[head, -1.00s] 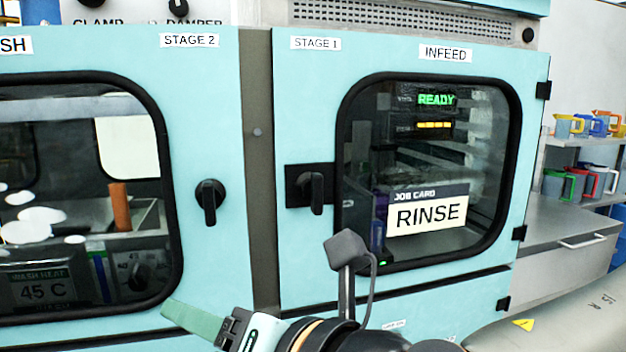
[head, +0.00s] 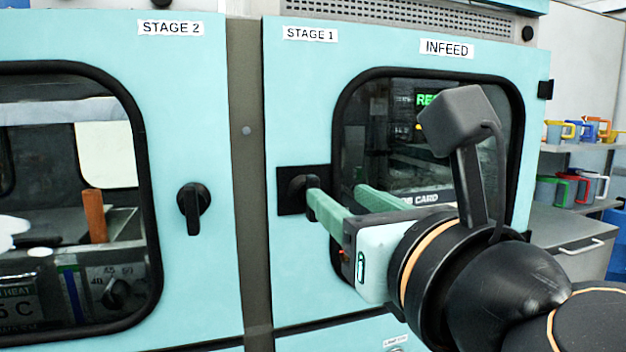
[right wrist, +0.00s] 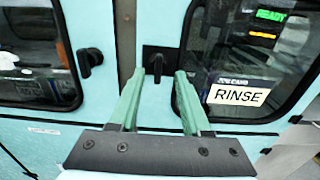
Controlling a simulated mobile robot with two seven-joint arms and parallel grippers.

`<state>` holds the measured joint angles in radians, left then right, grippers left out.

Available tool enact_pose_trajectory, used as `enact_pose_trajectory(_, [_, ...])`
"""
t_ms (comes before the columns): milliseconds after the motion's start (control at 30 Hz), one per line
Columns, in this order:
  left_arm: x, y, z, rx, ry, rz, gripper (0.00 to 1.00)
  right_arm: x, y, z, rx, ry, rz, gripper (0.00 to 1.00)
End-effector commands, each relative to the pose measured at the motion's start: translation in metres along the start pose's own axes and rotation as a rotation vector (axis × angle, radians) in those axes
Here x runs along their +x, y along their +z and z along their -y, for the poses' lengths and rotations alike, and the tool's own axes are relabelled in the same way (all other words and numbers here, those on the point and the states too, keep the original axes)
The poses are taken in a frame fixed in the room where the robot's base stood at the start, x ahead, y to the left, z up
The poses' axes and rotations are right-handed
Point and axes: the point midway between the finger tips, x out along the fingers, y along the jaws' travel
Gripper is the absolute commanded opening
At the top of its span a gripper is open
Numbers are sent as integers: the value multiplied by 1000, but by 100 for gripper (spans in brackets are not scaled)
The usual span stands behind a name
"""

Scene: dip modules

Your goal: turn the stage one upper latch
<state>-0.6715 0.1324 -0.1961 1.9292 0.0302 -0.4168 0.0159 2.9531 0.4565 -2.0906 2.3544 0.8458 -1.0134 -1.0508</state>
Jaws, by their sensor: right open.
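The stage 1 latch is a black handle on a dark square plate (head: 288,202), at the left edge of the pale blue door labelled STAGE 1. My right gripper (head: 337,193) is open, its two green fingers pointing at the door. In the head view its left finger overlaps the latch and hides part of it. In the right wrist view the latch handle (right wrist: 157,66) shows just beyond and between the open fingertips (right wrist: 158,76), hanging roughly downward. I cannot tell whether a finger touches it. My left gripper is not in view.
A similar black latch (head: 194,200) sits on the STAGE 2 door to the left, across a grey post (head: 245,180). The stage 1 window shows a RINSE card (right wrist: 238,93). Shelves with coloured jugs (head: 590,130) stand at the far right.

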Motion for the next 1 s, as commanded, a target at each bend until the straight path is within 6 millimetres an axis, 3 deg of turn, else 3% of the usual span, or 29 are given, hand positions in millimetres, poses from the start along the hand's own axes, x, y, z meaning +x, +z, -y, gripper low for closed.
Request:
enact_pose_trajectory(300, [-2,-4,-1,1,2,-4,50,66,0,0,1,-1,-2,48])
enact_pose_trajectory(500, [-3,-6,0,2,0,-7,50,92,0,0,2,0,0,48])
enact_pose_trajectory(900, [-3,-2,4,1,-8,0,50,101,0,-1,1,2,0,48])
enact_pose_trajectory(1000, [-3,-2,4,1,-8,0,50,101,0,-1,1,1,0,38])
